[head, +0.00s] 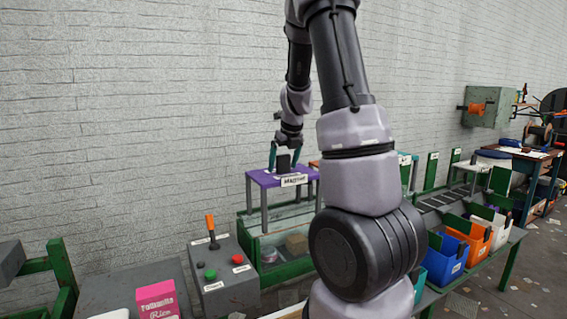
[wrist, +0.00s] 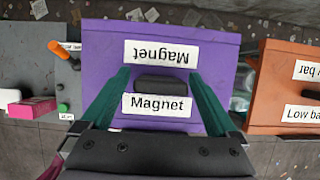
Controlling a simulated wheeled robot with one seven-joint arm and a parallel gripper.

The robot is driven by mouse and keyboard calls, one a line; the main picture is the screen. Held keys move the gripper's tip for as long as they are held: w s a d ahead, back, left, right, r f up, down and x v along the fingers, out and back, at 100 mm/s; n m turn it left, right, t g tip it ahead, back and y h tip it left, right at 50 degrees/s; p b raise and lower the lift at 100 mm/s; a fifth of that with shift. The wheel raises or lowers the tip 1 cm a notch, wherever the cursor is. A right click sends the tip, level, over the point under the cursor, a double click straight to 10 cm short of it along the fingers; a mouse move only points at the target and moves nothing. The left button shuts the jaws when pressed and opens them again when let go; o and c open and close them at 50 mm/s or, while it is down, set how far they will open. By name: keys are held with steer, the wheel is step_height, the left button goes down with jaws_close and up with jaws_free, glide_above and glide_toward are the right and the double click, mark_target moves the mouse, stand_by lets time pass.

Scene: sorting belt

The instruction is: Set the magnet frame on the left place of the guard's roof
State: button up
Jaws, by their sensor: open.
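The magnet frame (head: 266,179) is a purple, table-like stand with legs, a dark handle and a "Magnet" label. In the head view it stands upright over the left part of a green-edged, see-through guard (head: 250,225). Its purple top also fills the middle of the wrist view (wrist: 110,60). My gripper (head: 285,165) is over the top, its teal fingers open on either side of the dark handle (wrist: 165,84), with gaps showing. Whether the legs rest fully on the roof is hard to tell. My arm hides the guard's right part.
An orange "Low bar" frame (wrist: 285,70) stands to the right, close by. A console (head: 225,280) with an orange lever is at the left, with a pink box (head: 156,299) beside it. Blue (head: 445,262), orange (head: 468,245) and white bins stand at the right. A brick wall is behind.

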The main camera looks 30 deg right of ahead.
steer(key=v, duration=1.2)
steer(key=s+a+r+n+t, duration=0.1)
steer(key=s+a+n, duration=0.4)
steer(key=n, duration=0.5)
steer(key=s+a+r+n+t+y, duration=0.1)
steer(key=s+a+n, duration=0.4)
steer(key=s+n, duration=0.5)
steer(key=s+a+r+n, duration=0.3)
steer(key=s+a+n, duration=0.2)
steer(key=n, duration=0.6)
steer(key=s, duration=0.2)
steer(key=shift+s+a+r+n+t+y, duration=0.25)
steer(key=shift+a+r+n+t+y, duration=0.05)
steer(key=shift+a+r+t+y, duration=0.1)
steer(key=shift+d, duration=0.1)
